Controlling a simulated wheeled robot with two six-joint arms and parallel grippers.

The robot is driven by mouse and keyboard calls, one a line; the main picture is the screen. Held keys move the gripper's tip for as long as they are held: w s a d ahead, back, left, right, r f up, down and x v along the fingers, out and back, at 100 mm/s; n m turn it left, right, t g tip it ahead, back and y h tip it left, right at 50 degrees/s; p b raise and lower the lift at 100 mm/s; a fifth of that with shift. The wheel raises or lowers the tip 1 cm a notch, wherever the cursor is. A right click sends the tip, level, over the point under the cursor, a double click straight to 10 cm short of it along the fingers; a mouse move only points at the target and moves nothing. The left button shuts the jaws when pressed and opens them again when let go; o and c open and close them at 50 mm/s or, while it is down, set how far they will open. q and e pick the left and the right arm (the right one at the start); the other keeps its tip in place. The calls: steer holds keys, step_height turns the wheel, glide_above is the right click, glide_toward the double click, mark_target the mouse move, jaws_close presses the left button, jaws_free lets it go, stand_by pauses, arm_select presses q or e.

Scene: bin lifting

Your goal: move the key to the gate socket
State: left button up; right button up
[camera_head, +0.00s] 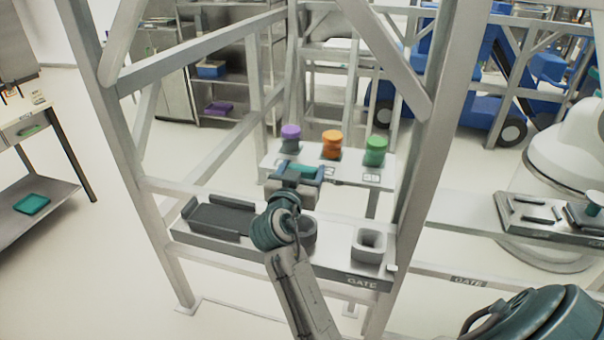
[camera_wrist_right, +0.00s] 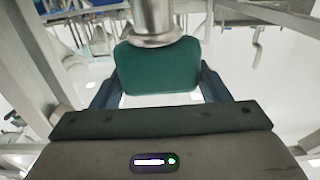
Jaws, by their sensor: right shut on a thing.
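My right gripper (camera_head: 296,176) reaches over the gate shelf and is shut on the key, whose teal-green handle (camera_head: 302,169) shows between the fingers. In the right wrist view the key's dark green handle (camera_wrist_right: 157,68) sits between the two blue fingers, with a metal shaft (camera_wrist_right: 152,20) beyond it. The gate socket (camera_head: 369,245) is a grey square block with an opening, on the shelf above the GATE label. It is right of and nearer than my gripper. The key is apart from it. My left gripper is not in view.
A round grey holder (camera_head: 307,231) is partly hidden by my arm. A dark tray (camera_head: 222,219) lies on the shelf's left. Purple (camera_head: 291,132), orange (camera_head: 332,140) and green (camera_head: 375,145) knobs stand on a rear shelf. A metal frame post (camera_head: 425,150) rises right of the socket.

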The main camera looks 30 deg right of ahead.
steer(key=shift+r+p, duration=0.95)
steer(key=shift+r, duration=0.9)
